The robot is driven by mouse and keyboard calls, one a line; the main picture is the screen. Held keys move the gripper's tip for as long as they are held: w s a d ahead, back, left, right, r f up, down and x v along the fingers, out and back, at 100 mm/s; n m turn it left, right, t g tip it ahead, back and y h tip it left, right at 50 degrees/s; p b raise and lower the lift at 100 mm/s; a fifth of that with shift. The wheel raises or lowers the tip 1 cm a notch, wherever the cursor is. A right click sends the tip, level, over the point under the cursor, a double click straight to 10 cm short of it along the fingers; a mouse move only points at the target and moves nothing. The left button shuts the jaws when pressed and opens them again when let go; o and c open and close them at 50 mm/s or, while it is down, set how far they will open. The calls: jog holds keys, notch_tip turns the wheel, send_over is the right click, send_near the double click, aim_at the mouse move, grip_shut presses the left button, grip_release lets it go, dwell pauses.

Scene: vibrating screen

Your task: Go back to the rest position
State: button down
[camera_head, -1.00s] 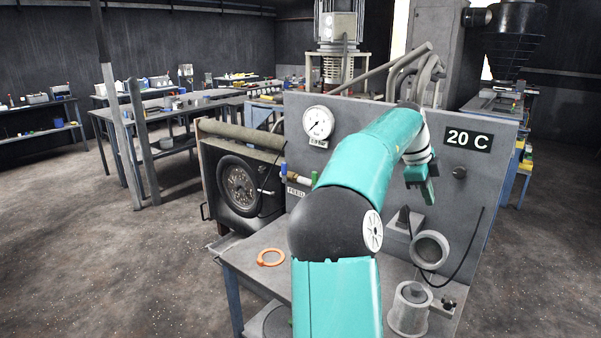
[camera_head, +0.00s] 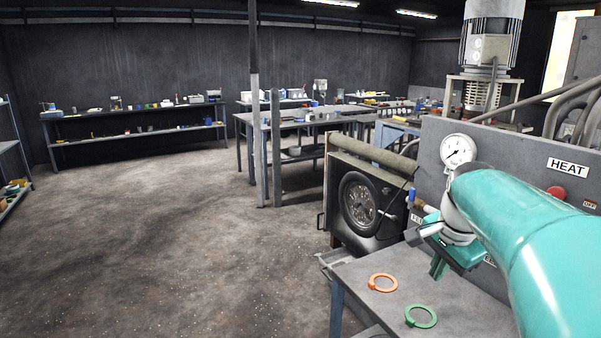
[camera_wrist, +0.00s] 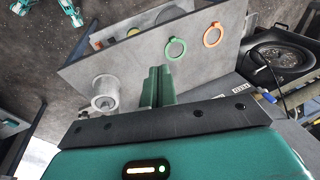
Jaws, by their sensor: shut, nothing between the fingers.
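My gripper (camera_head: 438,268) is at the end of my teal arm, in front of the grey panel (camera_head: 480,143) and above the grey bench top (camera_head: 355,272). In the wrist view its green fingers (camera_wrist: 158,86) are together, with nothing between them. The fingers look apart from the bench and from the rings. My arm reaches in from the right of the head view and hides part of the panel.
An orange ring (camera_head: 383,283) and a green ring (camera_head: 421,317) lie on the bench. A pressure gauge (camera_head: 458,150) is on the panel. A grey cylinder (camera_wrist: 105,91) stands on the bench in the wrist view. Open floor (camera_head: 170,240) lies to the left.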

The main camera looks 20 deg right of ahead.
jog(key=s+a+f+n+t, duration=0.1)
jog(key=s+a+f+n, duration=0.2)
jog(key=a+n, duration=0.5)
jog(key=s+a+f+n+t+y, duration=0.1)
jog(key=s+a+f+n, duration=0.2)
jog(key=a, duration=1.6)
jog(key=s+n, duration=0.2)
jog(key=n, duration=0.3)
jog(key=shift+a+f+n+t, duration=0.2)
jog(key=shift+a+n+t, duration=0.1)
jog(key=shift+n, duration=0.1)
jog(key=shift+s, duration=0.25)
